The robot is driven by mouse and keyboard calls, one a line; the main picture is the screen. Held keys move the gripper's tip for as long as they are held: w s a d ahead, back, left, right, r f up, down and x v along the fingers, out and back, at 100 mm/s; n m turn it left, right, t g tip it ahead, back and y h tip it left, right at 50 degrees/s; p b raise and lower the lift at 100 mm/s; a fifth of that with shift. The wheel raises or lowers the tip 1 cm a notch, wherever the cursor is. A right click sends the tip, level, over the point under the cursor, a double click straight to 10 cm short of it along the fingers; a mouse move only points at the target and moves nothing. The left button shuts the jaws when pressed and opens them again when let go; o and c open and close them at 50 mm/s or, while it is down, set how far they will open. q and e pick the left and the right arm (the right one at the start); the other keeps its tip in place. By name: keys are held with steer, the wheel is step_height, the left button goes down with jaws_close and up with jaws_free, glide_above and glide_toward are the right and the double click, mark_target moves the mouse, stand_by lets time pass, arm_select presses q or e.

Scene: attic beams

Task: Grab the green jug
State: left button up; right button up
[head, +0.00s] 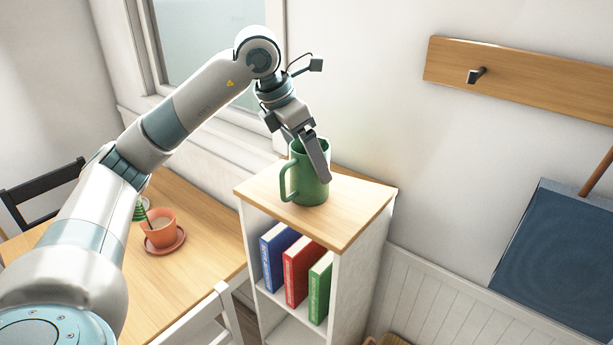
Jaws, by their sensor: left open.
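The green jug (308,188) stands upright on the wooden top of a small white bookshelf (349,221), with its handle to the left. My left gripper (316,172) reaches down at the jug from above. It is open, and one finger lies in front of the jug's upper right side. The other finger is hard to make out, and I cannot tell whether either finger touches the jug. The gripper hides part of the jug's rim. My right gripper is not in view.
Blue, red and green books (299,272) stand in the shelf below. A wooden table (205,215) with a potted plant (160,229) is to the left, with chairs by it. A wall rail with a hook (476,76) is at upper right. The shelf top around the jug is clear.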

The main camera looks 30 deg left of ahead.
arm_select(q)
steer(key=shift+s+p+x, duration=0.15)
steer(key=shift+p+x, duration=0.35)
steer(key=shift+x, duration=0.25)
steer(key=shift+s+p+x, duration=0.1)
steer(key=shift+p+x, duration=0.4)
steer(key=shift+x, duration=1.15)
steer(key=shift+a, duration=0.15)
steer(key=c, duration=1.7)
steer(key=shift+r, duration=0.45)
steer(key=shift+r+b, duration=0.9)
steer(key=shift+r, duration=0.55)
steer(key=shift+d+r, duration=0.25)
steer(key=shift+s+d+r+b, duration=0.2)
steer(key=shift+d+r+b, duration=0.7)
steer(key=shift+d, duration=0.9)
steer(key=shift+s+d+r+b, duration=0.25)
steer(key=shift+d+r+b, duration=0.25)
steer(key=shift+d+r, duration=1.1)
steer(key=shift+s+d+r+b, duration=0.2)
steer(key=shift+d+r+b, duration=0.55)
steer(key=shift+d, duration=1.3)
